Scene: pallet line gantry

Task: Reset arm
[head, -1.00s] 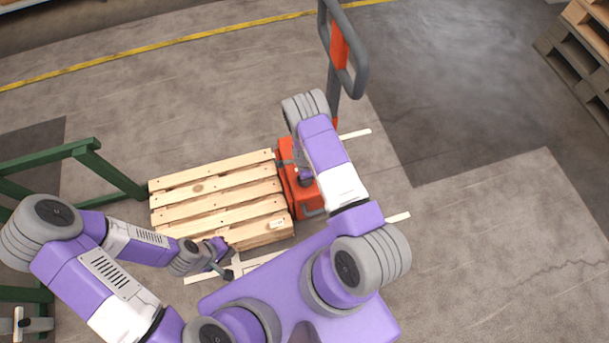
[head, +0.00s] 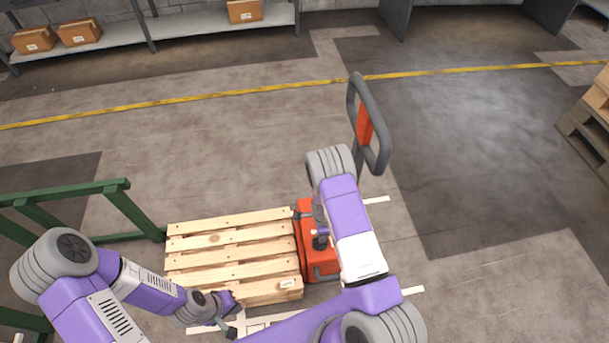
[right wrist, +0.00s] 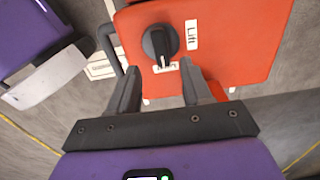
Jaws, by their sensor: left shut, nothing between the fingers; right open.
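My left gripper (head: 231,330) is shut and empty near the front edge of the wooden pallet (head: 232,272). My right arm reaches forward over the orange pallet jack (head: 314,262); its gripper is mostly hidden behind the arm in the head view. In the right wrist view, my right gripper (right wrist: 160,85) is open, its two fingers apart with nothing between them. Just beyond the fingertips is the orange housing (right wrist: 225,50) with a black rotary knob (right wrist: 161,42) and a "Lift" label (right wrist: 192,34). The fingers stand clear of the knob.
A green rail (head: 70,193) stands left of the pallet. The pallet jack's grey handle loop (head: 377,125) rises beyond my right arm. A shelf with cardboard boxes (head: 80,33) is at the back. Stacked pallets (head: 590,125) stand at far right.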

